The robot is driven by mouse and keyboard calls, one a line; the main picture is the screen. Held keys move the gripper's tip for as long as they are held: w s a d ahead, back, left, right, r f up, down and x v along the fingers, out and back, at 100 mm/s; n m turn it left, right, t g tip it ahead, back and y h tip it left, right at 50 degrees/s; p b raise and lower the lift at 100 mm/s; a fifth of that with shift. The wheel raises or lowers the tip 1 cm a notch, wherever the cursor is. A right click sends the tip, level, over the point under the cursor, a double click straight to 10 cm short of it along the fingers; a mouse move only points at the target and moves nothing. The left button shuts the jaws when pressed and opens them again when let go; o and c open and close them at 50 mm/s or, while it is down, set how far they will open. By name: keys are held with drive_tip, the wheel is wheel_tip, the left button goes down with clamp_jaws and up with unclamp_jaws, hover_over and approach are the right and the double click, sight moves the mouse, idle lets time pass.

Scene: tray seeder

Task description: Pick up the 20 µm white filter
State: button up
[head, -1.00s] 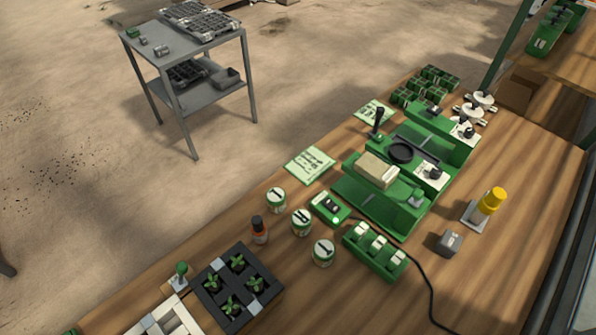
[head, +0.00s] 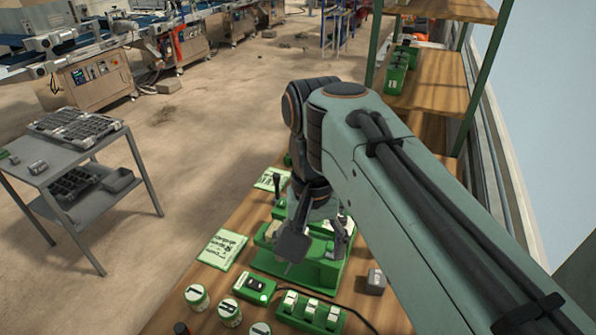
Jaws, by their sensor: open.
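My gripper (head: 317,246) points down over the green seeder station (head: 303,271) on the bench, with its fingers apart. I see nothing held between them. A green rack (head: 334,328) with several small white-topped pieces (head: 311,306) stands in front of the station, nearer the camera. I cannot tell whether one of these is the 20 µm white filter, as no such marking is readable. My arm and gripper hide much of the station and the bench behind it.
Several labelled round tins (head: 196,296), a green switch box (head: 254,288) and a grey block (head: 375,282) lie around the station. A printed card (head: 222,249) lies to its left. A shelf (head: 431,95) stands behind at right, a grey cart (head: 92,143) at left.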

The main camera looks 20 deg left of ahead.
drive_tip(key=s+a+f+n, duration=0.1)
drive_tip(key=s+a+f, duration=0.15)
drive_tip(key=a, duration=0.55)
drive_tip(key=s+a+f+n, duration=0.1)
drive_tip(key=s+a+f, duration=0.15)
drive_tip(key=a, duration=0.55)
drive_tip(key=s+a+f+n, duration=0.1)
drive_tip(key=s+a, duration=0.3)
drive_tip(key=a, duration=0.4)
drive_tip(key=f, duration=2.8)
drive_tip(key=shift+w+d, duration=0.2)
drive_tip(key=shift+d, duration=0.05)
drive_tip(key=c, duration=1.2)
